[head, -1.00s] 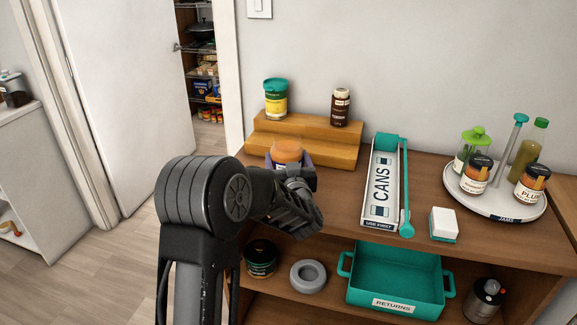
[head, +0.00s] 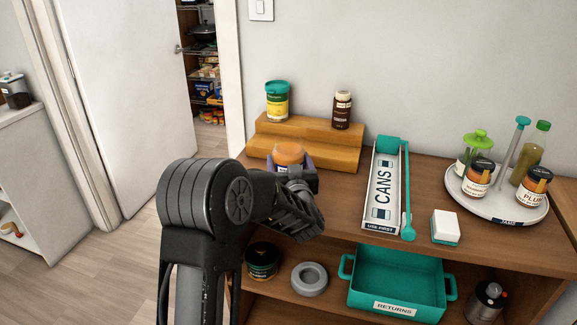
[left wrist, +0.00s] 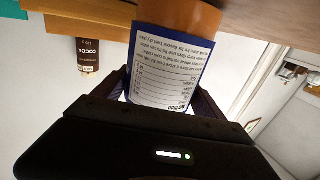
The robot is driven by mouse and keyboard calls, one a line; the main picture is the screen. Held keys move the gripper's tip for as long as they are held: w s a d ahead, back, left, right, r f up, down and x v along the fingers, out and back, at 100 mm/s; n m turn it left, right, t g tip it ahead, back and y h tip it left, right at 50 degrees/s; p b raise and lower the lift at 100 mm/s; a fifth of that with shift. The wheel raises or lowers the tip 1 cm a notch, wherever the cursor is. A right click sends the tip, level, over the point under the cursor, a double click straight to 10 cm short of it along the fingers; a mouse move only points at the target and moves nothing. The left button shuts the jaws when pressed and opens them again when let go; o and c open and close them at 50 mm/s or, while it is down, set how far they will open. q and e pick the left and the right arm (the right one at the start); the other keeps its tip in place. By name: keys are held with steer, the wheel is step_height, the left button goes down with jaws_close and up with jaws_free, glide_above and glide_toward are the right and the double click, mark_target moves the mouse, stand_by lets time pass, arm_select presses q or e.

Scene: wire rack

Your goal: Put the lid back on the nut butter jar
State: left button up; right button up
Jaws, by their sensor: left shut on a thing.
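The nut butter jar (head: 289,153) stands on the cabinet top in front of the wooden riser, with a rounded orange top. I cannot tell from the head view whether that orange is a lid or the jar's own contents. In the left wrist view the jar (left wrist: 165,70) shows a blue-edged white label with upside-down print and an orange part by the wood surface. My left gripper (head: 293,170) is shut around the jar's body; its fingers (left wrist: 163,98) flank the label in the left wrist view. My right gripper is in neither view.
The stepped riser (head: 310,145) holds a teal-lidded can (head: 277,102) and a cocoa jar (head: 341,110). A CANS tray (head: 382,190), white box (head: 445,227) and turntable with jars (head: 497,205) stand right. Below are a grey ring (head: 309,279), dark jar (head: 262,260) and teal RETURNS bin (head: 395,280).

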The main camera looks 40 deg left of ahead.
mark_target(288, 140)
arm_select(q)
steer(key=shift+r, duration=0.25)
step_height(288, 140, up, 10)
steer(key=shift+f, duration=0.1)
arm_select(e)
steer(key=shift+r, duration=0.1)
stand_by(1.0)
